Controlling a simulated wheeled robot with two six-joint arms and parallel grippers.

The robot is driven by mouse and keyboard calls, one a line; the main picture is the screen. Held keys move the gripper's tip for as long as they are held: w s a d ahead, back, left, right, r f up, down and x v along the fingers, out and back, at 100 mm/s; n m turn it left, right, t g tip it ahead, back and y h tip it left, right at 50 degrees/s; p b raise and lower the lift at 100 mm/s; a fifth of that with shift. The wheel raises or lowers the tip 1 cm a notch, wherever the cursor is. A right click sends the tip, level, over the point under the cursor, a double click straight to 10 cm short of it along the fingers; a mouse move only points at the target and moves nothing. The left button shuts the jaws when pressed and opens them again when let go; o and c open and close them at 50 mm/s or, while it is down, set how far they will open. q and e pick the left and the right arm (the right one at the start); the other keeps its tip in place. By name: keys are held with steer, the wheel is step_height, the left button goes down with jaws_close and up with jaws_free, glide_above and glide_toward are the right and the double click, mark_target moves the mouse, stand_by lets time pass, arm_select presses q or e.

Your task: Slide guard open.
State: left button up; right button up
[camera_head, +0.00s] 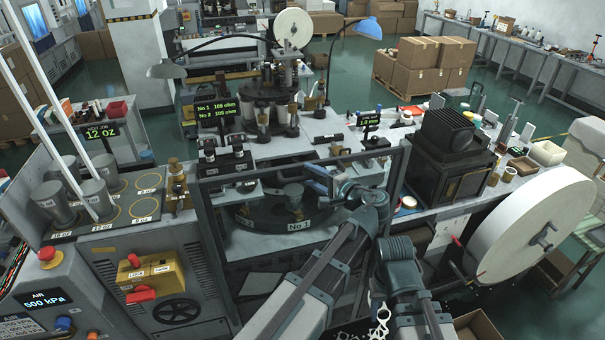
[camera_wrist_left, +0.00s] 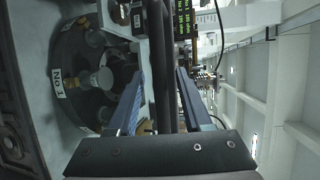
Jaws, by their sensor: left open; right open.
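The guard is a dark-framed panel (camera_head: 205,232) standing upright in front of the round dark turret (camera_head: 258,222) marked No 1. Its top rail runs across in front of the machine. My left gripper (camera_head: 312,180) is at this top rail, with blue fingers open. In the left wrist view a dark bar (camera_wrist_left: 160,70) runs between the two open fingers (camera_wrist_left: 160,100); whether either finger touches it cannot be told. The turret (camera_wrist_left: 85,80) shows beyond, at the left. My right gripper (camera_head: 378,312) is low at the bottom middle, in front of the machine, partly hidden by its arm and apart from the guard.
A large white paper reel (camera_head: 528,225) stands at the right. A dark heater-like box (camera_head: 447,150) is on the bench behind my right arm. A yellow lock box (camera_head: 152,274) and metal cups (camera_head: 98,198) are at the left. White cut scrap lies low by my right gripper.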

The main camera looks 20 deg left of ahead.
arm_select(q)
steer(key=shift+d, duration=0.2)
steer(key=shift+c, duration=0.5)
steer(key=shift+a, duration=0.1)
jaws_close()
stand_by(0.6)
